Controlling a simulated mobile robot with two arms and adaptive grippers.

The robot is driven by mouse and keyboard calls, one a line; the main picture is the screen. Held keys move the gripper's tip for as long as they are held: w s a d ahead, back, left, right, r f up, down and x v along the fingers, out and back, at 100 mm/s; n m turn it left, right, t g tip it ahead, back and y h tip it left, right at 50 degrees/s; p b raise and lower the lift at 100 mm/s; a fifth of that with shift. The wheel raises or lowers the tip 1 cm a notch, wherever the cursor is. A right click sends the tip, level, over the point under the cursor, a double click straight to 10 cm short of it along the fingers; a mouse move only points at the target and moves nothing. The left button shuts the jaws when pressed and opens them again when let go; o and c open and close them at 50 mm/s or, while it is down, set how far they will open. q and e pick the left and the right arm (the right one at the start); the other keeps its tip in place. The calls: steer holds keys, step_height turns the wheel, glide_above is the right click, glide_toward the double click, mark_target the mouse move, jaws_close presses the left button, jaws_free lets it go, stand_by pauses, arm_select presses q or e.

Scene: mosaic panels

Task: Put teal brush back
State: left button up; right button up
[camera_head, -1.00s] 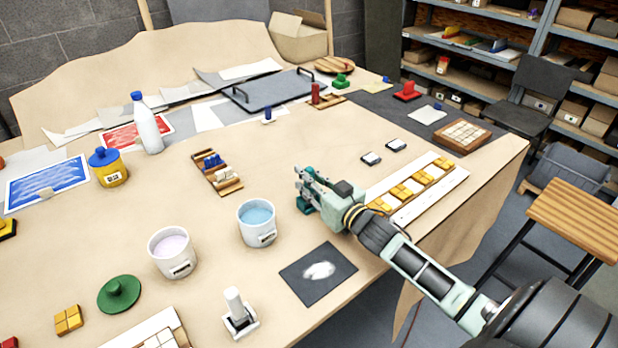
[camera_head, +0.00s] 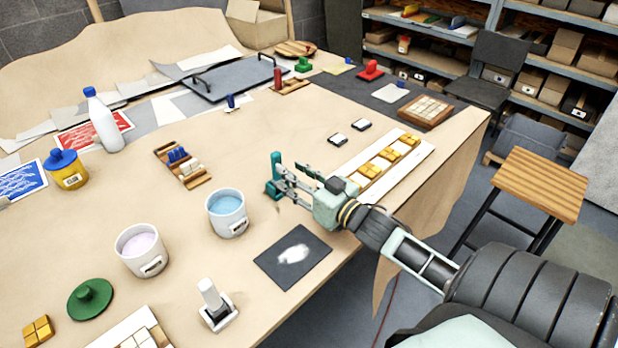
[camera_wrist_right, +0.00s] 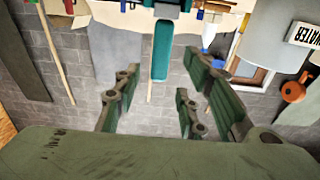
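How deep the brush sits in the holder is hard to tell. My left gripper is out of view.
A bucket of blue liquid (camera_head: 228,228) and one of pale liquid (camera_head: 140,262) stand left of my right gripper. A dark mat (camera_head: 268,262) lies nearer the front edge. A white brush in its stand (camera_head: 212,300) is close by. A white strip with yellow tiles (camera_head: 345,193) lies beyond the gripper.

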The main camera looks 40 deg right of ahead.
steer(key=shift+s+d, duration=0.2)
steer(key=shift+s, duration=2.3)
steer(key=shift+r, duration=0.15)
